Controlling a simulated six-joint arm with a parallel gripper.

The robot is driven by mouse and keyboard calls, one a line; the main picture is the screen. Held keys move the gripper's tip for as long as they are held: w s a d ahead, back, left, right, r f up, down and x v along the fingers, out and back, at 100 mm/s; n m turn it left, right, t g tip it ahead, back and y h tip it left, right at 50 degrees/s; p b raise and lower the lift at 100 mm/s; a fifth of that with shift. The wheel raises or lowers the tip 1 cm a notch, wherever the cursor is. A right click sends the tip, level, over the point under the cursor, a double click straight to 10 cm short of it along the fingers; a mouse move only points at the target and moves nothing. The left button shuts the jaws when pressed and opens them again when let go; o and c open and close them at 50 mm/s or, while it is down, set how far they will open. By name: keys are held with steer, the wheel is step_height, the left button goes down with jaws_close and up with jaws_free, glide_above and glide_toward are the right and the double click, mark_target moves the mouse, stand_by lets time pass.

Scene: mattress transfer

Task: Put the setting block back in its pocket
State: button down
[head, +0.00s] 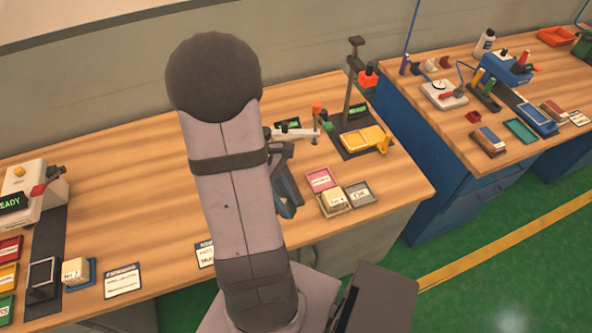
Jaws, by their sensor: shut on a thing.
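My arm fills the middle of the head view. Part of my gripper (285,190), dark and blue-grey, shows past the arm's right side over the table. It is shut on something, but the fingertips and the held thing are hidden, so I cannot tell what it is. A cream block with lettering (334,198) sits in a small tan tray (336,212) just right of the gripper. Another cream block (76,271) is at the lower left beside a black holder (43,278). I cannot tell which is the setting block, nor which recess is its pocket.
A pink tray (321,179) and a grey tray (360,193) adjoin the tan one. A stand with a red-orange part (368,79) and a yellow piece (362,138) are behind. A READY-lit device (25,195) stands left.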

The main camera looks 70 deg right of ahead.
steer(key=w+d+f+m+t, duration=0.1)
steer(key=w+f+m+t, duration=0.1)
steer(key=w, duration=0.5)
steer(key=w+d+f+m+t, duration=0.1)
steer(key=w+f+m+t, duration=0.2)
steer(key=w+m, duration=0.3)
steer(key=shift+w+d+f+m, duration=0.15)
steer(key=shift+w+f+m, duration=0.25)
steer(key=shift+w, duration=0.75)
steer(key=shift+f+h, duration=0.15)
steer(key=shift+h, duration=0.15)
steer(key=shift+f, duration=0.15)
step_height(320, 180, down, 6)
steer(key=b, duration=0.6)
steer(key=shift+f, duration=0.25)
steer(key=shift+f+b, duration=0.55)
steer(key=c, duration=1.4)
jaws_free()
